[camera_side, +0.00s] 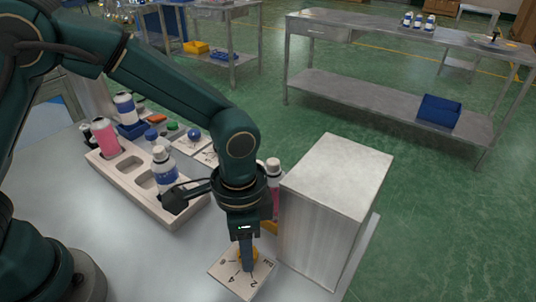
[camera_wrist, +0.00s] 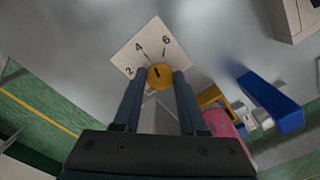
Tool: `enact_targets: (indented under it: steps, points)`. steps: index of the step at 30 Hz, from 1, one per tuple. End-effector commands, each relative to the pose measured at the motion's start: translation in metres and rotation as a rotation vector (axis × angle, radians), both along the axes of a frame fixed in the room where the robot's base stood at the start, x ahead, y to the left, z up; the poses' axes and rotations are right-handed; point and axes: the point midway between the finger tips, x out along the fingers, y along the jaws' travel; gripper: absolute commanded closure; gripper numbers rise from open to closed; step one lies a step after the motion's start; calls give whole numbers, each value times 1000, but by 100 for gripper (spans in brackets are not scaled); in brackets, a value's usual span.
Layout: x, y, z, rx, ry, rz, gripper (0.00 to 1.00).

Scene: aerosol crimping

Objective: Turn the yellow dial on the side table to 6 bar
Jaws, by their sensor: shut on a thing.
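The yellow dial (camera_wrist: 160,77) sits on a white plate (camera_wrist: 128,53) marked 2, 4 and 6. In the wrist view it lies between the fingertips of my gripper (camera_wrist: 158,80), one finger on each side. A short dark mark on the dial points up the picture, roughly toward the 4 and 6 side; its exact reading is hard to tell. In the side view my gripper (camera_side: 246,258) points down at the plate (camera_side: 228,279), shut on the dial, which is mostly hidden behind the fingers.
A grey metal box (camera_side: 329,190) stands close to the right of my gripper. A bottle with pink contents (camera_side: 273,178) stands just behind my wrist. A beige tray (camera_side: 128,178) with bottles lies to the left. The tabletop left of the plate is clear.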

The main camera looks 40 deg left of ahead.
Motion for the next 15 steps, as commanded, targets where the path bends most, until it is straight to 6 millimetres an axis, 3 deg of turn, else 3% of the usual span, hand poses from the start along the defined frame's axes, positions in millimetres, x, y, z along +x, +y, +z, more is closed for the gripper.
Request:
enact_targets:
  steps: [15]
  points:
    - [1,0,1,-1,-1,-413,100]
